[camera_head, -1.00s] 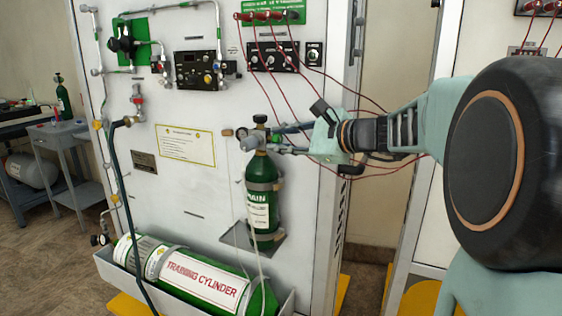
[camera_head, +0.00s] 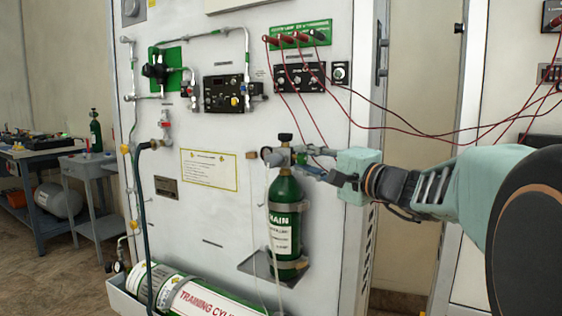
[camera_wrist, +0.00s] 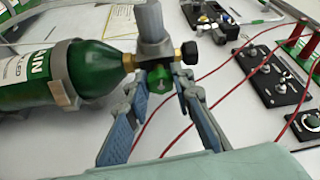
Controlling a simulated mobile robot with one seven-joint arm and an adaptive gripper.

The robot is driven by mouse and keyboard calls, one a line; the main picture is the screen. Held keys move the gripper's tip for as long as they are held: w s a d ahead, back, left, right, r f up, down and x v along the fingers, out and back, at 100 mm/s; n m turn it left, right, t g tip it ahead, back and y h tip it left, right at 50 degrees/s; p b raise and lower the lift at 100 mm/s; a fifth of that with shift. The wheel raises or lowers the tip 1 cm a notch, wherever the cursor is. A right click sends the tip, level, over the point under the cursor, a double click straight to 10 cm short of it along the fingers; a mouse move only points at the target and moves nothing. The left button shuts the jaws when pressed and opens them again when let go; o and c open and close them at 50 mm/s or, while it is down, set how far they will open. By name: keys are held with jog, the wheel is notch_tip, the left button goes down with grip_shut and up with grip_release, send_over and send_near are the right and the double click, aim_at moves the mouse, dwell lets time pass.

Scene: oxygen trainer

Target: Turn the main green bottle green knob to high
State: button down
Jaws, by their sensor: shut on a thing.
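The main green bottle (camera_head: 286,215) stands upright on a small shelf on the white panel, with a grey regulator and a black knob on top. In the wrist view the bottle (camera_wrist: 40,85) lies sideways at the left. The green knob (camera_wrist: 160,84) sits on the regulator (camera_wrist: 151,35), between my fingertips. My gripper (camera_wrist: 162,77) is shut on this green knob, a blue-grey finger on each side.
Red cables (camera_head: 400,128) hang from the green terminal strip (camera_head: 300,36) across the space above my arm. The training cylinder (camera_head: 200,297) lies in a trough below.

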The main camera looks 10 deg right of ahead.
jog(key=shift+n, duration=0.8)
jog(key=c, duration=1.7)
grip_release()
jog(key=shift+o, duration=0.2)
jog(key=v, duration=0.7)
jog(key=shift+s+d+f, duration=0.2)
jog(key=shift+f, duration=0.05)
